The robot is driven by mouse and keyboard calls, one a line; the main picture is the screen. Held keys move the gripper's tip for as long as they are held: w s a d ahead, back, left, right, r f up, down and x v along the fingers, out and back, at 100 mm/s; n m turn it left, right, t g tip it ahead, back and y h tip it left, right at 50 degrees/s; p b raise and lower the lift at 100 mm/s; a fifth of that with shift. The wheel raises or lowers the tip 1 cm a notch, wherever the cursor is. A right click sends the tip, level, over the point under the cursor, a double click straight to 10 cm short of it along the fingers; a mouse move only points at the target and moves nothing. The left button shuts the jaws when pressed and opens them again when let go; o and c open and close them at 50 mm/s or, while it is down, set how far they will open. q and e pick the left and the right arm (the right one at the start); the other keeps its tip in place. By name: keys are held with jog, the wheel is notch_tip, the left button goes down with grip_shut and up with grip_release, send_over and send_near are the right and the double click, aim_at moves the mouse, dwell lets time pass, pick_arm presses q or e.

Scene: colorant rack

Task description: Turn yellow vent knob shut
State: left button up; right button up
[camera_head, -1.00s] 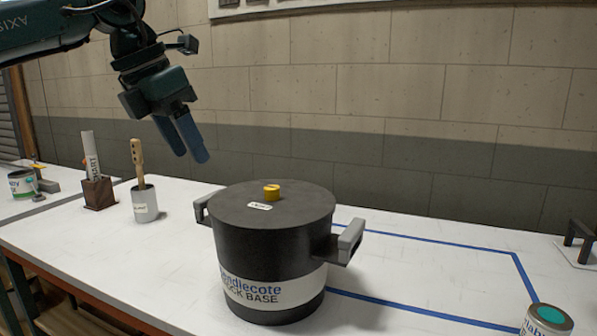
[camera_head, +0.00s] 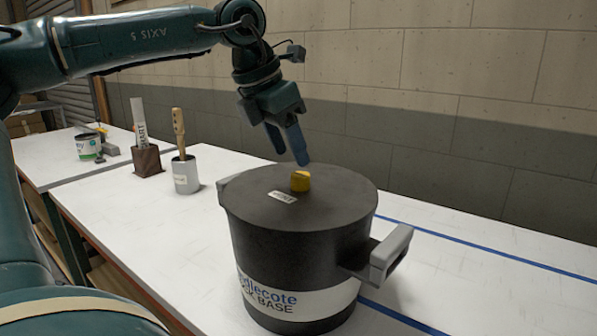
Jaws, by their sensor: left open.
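The yellow vent knob (camera_head: 300,181) stands up from the dark lid (camera_head: 245,192) of a large black pot (camera_head: 290,255). A small white label (camera_head: 284,197) lies on the lid just in front of the knob. My left gripper (camera_head: 289,159) points down with its blue fingers just above and behind the knob, a little to its left. Its fingers are apart and hold nothing. Whether a fingertip touches the knob is hard to tell, but there seems to be a small gap. My right gripper does not show.
The pot has grey side handles, the right one (camera_head: 390,255) jutting out. A white cup with a wooden-handled tool (camera_head: 186,178) and a brown holder with a rolled chart (camera_head: 146,160) stand at left. Blue tape (camera_head: 480,250) marks the white table. A can (camera_head: 88,146) stands farther back.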

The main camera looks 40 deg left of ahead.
aim_at(300, 174)
pick_arm(q)
jog(key=x, duration=0.5)
jog(key=shift+w+f, duration=0.1)
jog(key=shift+f, duration=0.05)
jog(key=shift+c, duration=0.5)
jog(key=c, duration=0.9)
